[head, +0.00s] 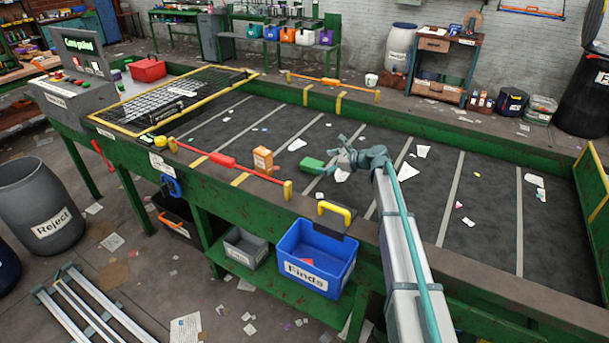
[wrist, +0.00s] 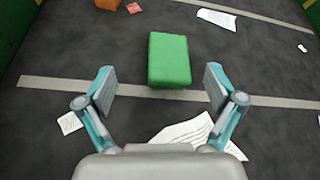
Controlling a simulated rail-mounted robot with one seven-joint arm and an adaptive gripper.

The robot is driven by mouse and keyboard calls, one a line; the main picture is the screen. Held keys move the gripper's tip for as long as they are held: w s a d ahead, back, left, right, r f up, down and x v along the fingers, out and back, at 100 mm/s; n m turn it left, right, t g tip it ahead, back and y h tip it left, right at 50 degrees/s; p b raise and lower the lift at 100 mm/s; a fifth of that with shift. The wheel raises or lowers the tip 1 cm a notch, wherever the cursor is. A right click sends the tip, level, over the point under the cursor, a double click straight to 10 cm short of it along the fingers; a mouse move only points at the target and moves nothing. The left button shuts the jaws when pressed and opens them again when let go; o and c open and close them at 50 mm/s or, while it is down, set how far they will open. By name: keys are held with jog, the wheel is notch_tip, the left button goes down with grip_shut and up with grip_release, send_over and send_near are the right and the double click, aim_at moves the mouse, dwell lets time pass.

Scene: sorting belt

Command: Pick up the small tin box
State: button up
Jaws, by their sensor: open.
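A small green box (head: 312,166), which looks like the tin box, lies on the dark belt. In the wrist view the green box (wrist: 169,60) is just beyond my fingertips, roughly centred between them. My gripper (wrist: 160,85) is open with nothing between its fingers. In the head view my gripper (head: 340,162) is low over the belt, just right of the green box. I cannot tell its exact height above the belt.
An orange box (head: 262,160) stands on the belt left of the green box. Paper scraps (head: 407,171) lie around. A red-handled bar (head: 222,160) runs along the near rail.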

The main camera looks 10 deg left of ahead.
aim_at(317, 164)
jog(key=shift+m+g+y, duration=0.4)
jog(key=shift+m+g, duration=0.1)
jog(key=shift+m, duration=0.2)
jog(key=d, duration=0.1)
jog(key=w+d, duration=0.1)
jog(key=d+f, duration=0.1)
jog(key=shift+w+d+f, duration=0.1)
jog(key=shift+w+d, duration=0.1)
jog(key=shift+d, duration=0.15)
jog(key=p+x, duration=0.1)
jog(key=x, duration=0.4)
jog(key=shift+a, duration=0.15)
jog(key=p+x, duration=0.2)
jog(key=x, duration=0.2)
jog(key=shift+a, duration=0.25)
jog(key=shift+w+a+f, duration=0.15)
jog(key=shift+a+f, duration=0.1)
jog(key=shift+a, duration=0.05)
jog(key=c, duration=1.2)
